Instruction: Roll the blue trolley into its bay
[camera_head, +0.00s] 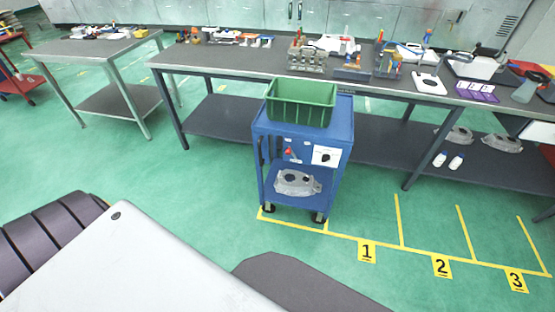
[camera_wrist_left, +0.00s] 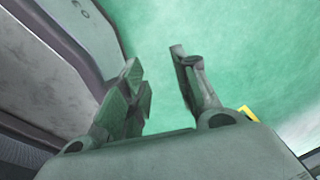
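The blue trolley (camera_head: 342,122) stands upright on the green floor in front of the long workbench, in the head view. It carries a green crate (camera_head: 302,104) on top and a grey casting (camera_head: 297,182) on its lower shelf. Yellow floor lines with number plates 1 (camera_head: 367,251), 2 (camera_head: 441,266) and 3 (camera_head: 516,280) mark bays to its right. Its front castors are by the left end of the front line; its rear footing is hidden. My left gripper (camera_wrist_left: 157,66) is open and empty over bare floor. My right gripper is not in view.
The long workbench (camera_head: 225,59) holds tools and parts, and its legs and lower shelf stand behind the trolley and bays. A smaller table (camera_head: 80,47) is at left. The numbered bays look empty at the front.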

